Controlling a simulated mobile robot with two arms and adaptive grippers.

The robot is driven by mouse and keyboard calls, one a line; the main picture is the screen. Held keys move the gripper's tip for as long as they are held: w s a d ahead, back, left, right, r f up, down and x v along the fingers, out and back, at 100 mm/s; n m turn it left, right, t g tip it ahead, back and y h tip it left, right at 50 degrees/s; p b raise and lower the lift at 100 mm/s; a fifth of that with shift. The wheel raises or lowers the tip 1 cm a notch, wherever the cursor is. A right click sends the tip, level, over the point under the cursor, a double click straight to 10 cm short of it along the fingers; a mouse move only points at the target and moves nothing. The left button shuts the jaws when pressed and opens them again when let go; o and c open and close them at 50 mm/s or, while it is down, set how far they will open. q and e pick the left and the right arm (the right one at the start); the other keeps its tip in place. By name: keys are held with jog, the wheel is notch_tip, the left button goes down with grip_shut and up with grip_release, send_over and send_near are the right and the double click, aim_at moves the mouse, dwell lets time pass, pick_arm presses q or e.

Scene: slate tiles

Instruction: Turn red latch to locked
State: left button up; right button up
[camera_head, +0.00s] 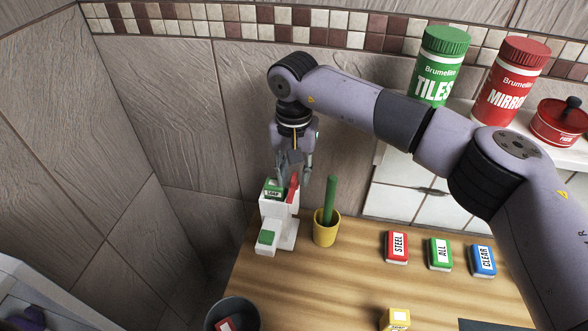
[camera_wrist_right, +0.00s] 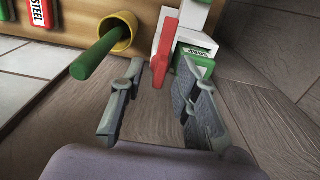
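The red latch (camera_head: 293,188) is a narrow red lever on the upper right side of a white dispenser (camera_head: 273,211) that has green parts and a small lettered label. In the right wrist view the red latch (camera_wrist_right: 166,50) stands between the two fingers, its end pointing toward the palm. My right gripper (camera_head: 294,172) is at the top of the dispenser. In the wrist view its grey fingers (camera_wrist_right: 160,72) are apart, with the latch between them; whether either finger touches it I cannot tell. My left gripper is not in view.
A yellow cup (camera_head: 326,234) with a green stick (camera_head: 330,198) stands right beside the dispenser. STEEL (camera_head: 397,247), ALL (camera_head: 439,254) and CLEAR (camera_head: 482,260) boxes lie further right. A dark bin (camera_head: 240,310) is at the front left. Tiled walls stand close behind.

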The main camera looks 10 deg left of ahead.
jog(key=shift+c, duration=0.5)
grip_shut()
